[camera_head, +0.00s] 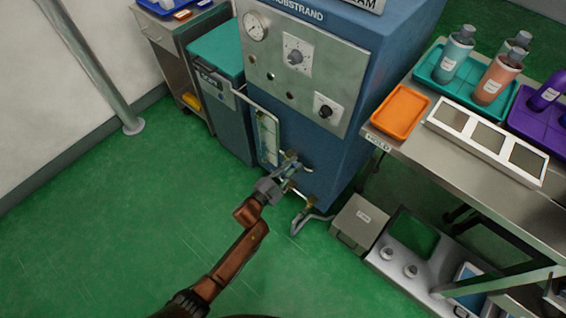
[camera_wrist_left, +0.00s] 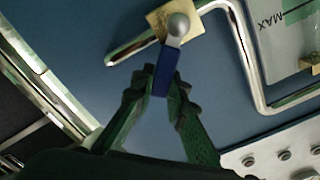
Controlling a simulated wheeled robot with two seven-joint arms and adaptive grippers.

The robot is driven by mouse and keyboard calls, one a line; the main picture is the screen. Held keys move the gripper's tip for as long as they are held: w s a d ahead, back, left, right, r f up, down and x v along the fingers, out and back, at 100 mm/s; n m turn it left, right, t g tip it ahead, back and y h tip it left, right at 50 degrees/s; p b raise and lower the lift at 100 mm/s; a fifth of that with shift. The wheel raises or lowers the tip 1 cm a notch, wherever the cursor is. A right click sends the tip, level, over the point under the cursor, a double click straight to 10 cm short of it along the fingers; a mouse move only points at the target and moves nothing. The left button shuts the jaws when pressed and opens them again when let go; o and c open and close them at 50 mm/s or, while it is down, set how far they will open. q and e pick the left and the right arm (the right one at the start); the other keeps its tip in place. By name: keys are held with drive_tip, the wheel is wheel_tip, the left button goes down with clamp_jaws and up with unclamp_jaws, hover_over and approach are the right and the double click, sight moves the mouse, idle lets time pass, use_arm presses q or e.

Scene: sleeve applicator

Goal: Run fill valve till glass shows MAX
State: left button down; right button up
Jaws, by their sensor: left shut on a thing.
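The blue machine's sight glass (camera_head: 268,138) is a tall pale panel on its left front edge, too small there to read a level. In the left wrist view the glass (camera_wrist_left: 288,32) shows a MAX mark near the top edge; the liquid level cannot be made out. The fill valve has a blue lever (camera_wrist_left: 168,66) with a round silver knob on a brass body (camera_wrist_left: 155,20). My left gripper (camera_wrist_left: 164,82) is shut on the blue lever. In the head view my left gripper (camera_head: 282,184) is at the pipes below the glass. My right gripper is not in view.
The machine's panel (camera_head: 290,58) has a gauge and two dials. A steel table (camera_head: 470,170) with an orange tray (camera_head: 401,109) and bottles stands right. A grey box (camera_head: 359,222) sits below. Green floor is clear left.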

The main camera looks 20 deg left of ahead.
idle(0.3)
use_arm(q)
drive_tip(key=c, duration=1.9)
unclamp_jaws()
drive_tip(key=v, duration=1.2)
